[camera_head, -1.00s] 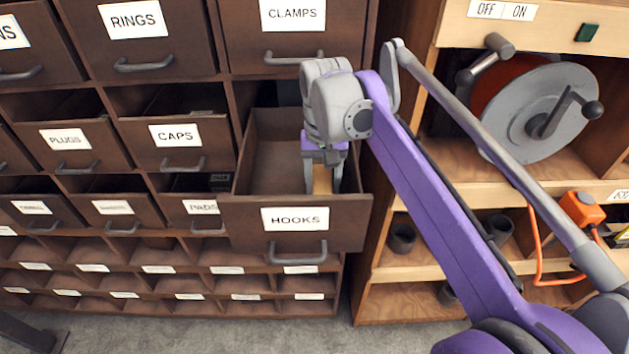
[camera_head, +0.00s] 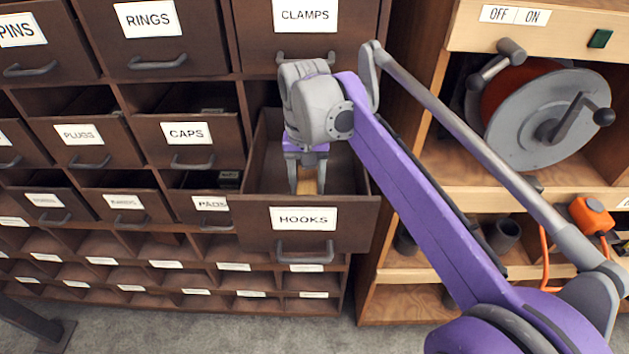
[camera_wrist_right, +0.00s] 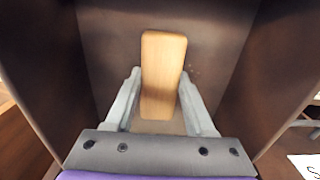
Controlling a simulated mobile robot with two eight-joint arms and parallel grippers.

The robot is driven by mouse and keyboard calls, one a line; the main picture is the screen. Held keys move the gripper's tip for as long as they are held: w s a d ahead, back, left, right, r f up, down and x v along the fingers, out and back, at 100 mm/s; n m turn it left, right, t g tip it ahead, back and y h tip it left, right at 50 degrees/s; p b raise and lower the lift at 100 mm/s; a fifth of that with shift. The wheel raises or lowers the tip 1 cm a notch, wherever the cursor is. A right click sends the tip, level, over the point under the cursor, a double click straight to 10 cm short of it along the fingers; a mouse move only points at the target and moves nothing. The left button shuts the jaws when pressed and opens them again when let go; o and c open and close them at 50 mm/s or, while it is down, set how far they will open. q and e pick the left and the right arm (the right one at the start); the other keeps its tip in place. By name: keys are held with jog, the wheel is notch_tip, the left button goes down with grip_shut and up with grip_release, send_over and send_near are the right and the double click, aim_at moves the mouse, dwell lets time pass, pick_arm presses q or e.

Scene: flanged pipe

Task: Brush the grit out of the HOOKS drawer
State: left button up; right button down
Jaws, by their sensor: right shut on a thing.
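The HOOKS drawer (camera_head: 355,215) is pulled open, with its white label (camera_head: 304,218) on the front above a grey handle. My right gripper (camera_head: 307,180) reaches down inside the drawer. It is shut on a light wooden block-like piece, the brush (camera_head: 308,187). In the right wrist view the brush (camera_wrist_right: 162,75) stands out between the fingers, over the drawer floor (camera_wrist_right: 110,50). A few tiny light specks of grit (camera_wrist_right: 193,71) show just right of the brush. The brush's bristles are hidden. My left gripper is not in view.
The CAPS drawer (camera_head: 187,133) and PADS drawer (camera_head: 211,204) stand partly open at the left. The CLAMPS drawer (camera_head: 305,18) is above. A wooden shelf unit (camera_head: 480,196) with a cable reel (camera_head: 548,115) stands at the right. The HOOKS drawer's side walls are close around my gripper.

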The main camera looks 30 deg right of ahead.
jog(key=shift+w+a+r+p, duration=0.15)
jog(key=shift+w+a, duration=0.3)
jog(key=shift+a, duration=0.25)
jog(key=shift+w+a+f+p, duration=0.1)
jog(key=shift+w+a+p, duration=0.1)
jog(key=shift+w+a, duration=0.4)
jog(key=shift+w+a+r+p, duration=0.15)
jog(key=shift+w+a, duration=0.15)
jog(key=shift+a, duration=0.5)
jog(key=shift+s+d+f, duration=0.15)
jog(key=shift+s+d, duration=0.55)
jog(key=shift+d, duration=0.35)
jog(key=shift+s+d+f, duration=0.15)
jog(key=shift+s+d, duration=0.5)
jog(key=shift+d, duration=0.35)
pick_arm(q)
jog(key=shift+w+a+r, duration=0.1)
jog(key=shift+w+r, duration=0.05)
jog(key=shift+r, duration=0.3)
